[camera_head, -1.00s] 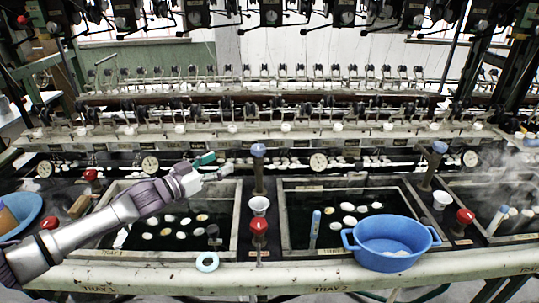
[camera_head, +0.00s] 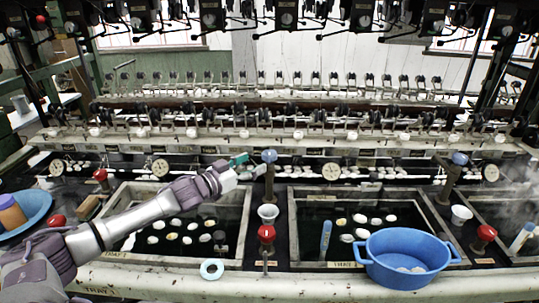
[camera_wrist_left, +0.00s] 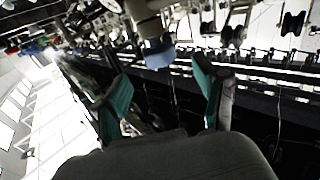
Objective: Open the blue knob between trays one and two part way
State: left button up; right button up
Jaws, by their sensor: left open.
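The blue knob (camera_head: 269,156) tops a dark upright post between tray one (camera_head: 242,225) and tray two (camera_head: 291,228). My left gripper (camera_head: 248,164) reaches in from the left with its green-padded fingers open, just left of the knob. In the left wrist view, the blue knob (camera_wrist_left: 158,53) shows ahead, between the two open fingers (camera_wrist_left: 162,95) and beyond their tips. I see no contact with it. My right gripper is not in view.
A white cup (camera_head: 268,212) and a red knob (camera_head: 266,234) stand in front of the post. A blue basin (camera_head: 405,255) sits at tray two's front right. A pale blue ring (camera_head: 212,268) lies on the front ledge. Another blue knob (camera_head: 460,158) stands further right.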

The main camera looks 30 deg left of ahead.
aim_at(264, 158)
pick_arm(q)
jog(key=shift+p+x, duration=0.65)
jog(key=shift+x, duration=3.05)
jog(key=shift+d, duration=0.1)
jog(key=c, duration=1.2)
